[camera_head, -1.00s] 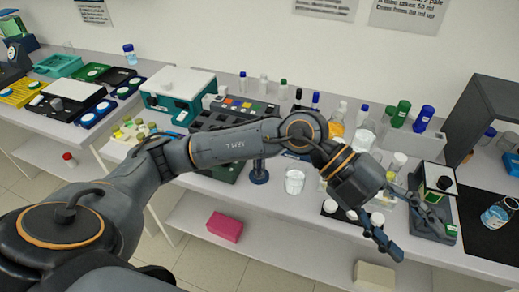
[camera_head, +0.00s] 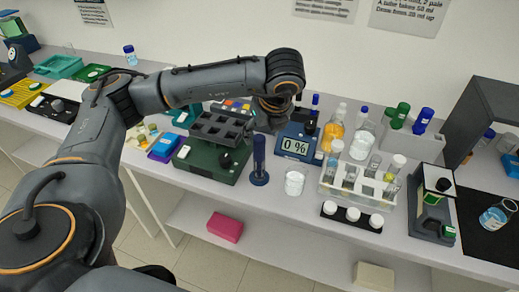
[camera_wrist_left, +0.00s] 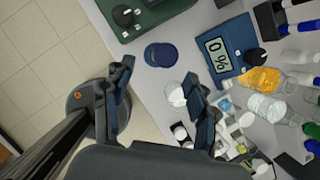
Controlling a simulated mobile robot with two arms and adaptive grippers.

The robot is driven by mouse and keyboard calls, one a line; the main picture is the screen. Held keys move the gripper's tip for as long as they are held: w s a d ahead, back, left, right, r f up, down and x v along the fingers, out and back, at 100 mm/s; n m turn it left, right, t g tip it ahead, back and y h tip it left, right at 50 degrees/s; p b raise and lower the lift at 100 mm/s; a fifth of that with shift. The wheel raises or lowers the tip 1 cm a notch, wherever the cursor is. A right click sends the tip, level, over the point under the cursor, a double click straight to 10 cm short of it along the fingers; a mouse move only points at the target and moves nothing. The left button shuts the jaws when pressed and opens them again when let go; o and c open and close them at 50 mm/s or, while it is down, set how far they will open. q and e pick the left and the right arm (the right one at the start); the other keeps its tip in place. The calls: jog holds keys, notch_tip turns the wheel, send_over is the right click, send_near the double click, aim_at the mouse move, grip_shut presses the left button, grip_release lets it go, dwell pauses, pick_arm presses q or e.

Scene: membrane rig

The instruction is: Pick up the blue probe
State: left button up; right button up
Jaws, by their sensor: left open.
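The blue probe (camera_head: 259,160) stands upright on a round dark blue base near the table's front edge, left of the glass beaker. In the left wrist view the blue probe (camera_wrist_left: 161,55) shows from above as a round blue shape. My left gripper (camera_wrist_left: 158,87) is open and empty in that view, with the probe beyond and roughly between its fingers, apart from them. In the head view my left gripper (camera_head: 270,118) is above and behind the probe, partly hidden by my wrist. My right gripper is not in view.
A blue meter reading 0 % (camera_head: 297,144), a beaker (camera_head: 294,182) and a green device with a dark block (camera_head: 208,158) stand close around the probe. A clear rack of vials (camera_head: 345,182) and bottles (camera_head: 333,130) are to the right. Floor lies before the table.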

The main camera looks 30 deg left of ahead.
aim_at(259, 145)
pick_arm(q)
jog(key=x, duration=0.3)
jog(key=shift+p, duration=0.3)
jog(key=p+x, duration=0.1)
jog(key=x, duration=0.1)
jog(key=p+x, duration=0.2)
jog(key=shift+w+d+f, duration=0.15)
jog(key=shift+w+f, duration=0.1)
jog(key=shift+f, duration=0.4)
jog(key=c, duration=1.1)
